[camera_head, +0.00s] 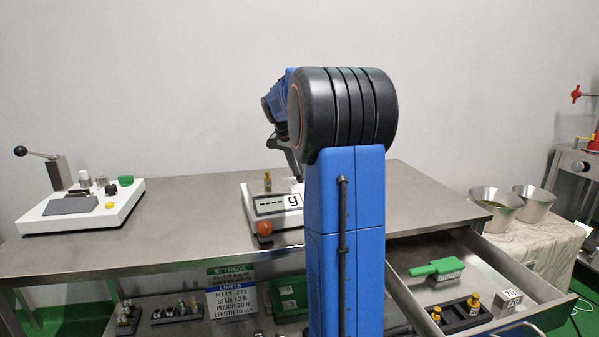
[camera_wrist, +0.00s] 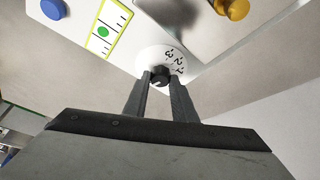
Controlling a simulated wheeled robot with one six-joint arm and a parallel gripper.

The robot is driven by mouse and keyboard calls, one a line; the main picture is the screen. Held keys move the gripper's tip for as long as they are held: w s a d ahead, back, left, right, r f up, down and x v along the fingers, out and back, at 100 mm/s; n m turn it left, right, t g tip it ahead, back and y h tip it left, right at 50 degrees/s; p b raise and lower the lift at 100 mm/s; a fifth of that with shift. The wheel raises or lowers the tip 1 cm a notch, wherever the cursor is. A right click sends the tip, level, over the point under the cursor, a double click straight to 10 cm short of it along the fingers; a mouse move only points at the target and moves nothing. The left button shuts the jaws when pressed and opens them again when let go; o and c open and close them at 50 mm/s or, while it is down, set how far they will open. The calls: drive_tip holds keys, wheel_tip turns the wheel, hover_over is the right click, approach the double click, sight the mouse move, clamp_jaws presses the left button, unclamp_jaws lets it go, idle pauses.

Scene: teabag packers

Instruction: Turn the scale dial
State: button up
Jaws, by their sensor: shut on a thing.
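The scale (camera_head: 275,207) is a white box with a display marked "g", on the steel table in the head view. Its dial is a small black knob (camera_wrist: 160,76) on a round white plate with markings (camera_wrist: 173,61), seen in the wrist view. My gripper (camera_wrist: 160,84) is shut on the knob, one finger on each side of it. In the head view my blue arm hides the gripper and the right part of the scale.
A white device with a lever (camera_head: 85,208) sits at the table's left. An open drawer (camera_head: 395,258) at right holds a green brush (camera_head: 437,267). The table between the devices is clear.

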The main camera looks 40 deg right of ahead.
idle(0.4)
drive_tip(key=o, duration=1)
drive_tip(key=shift+o, duration=0.2)
drive_tip(key=v, duration=1.7)
drive_tip(key=shift+r, duration=0.25)
drive_tip(key=shift+w+a, duration=0.15)
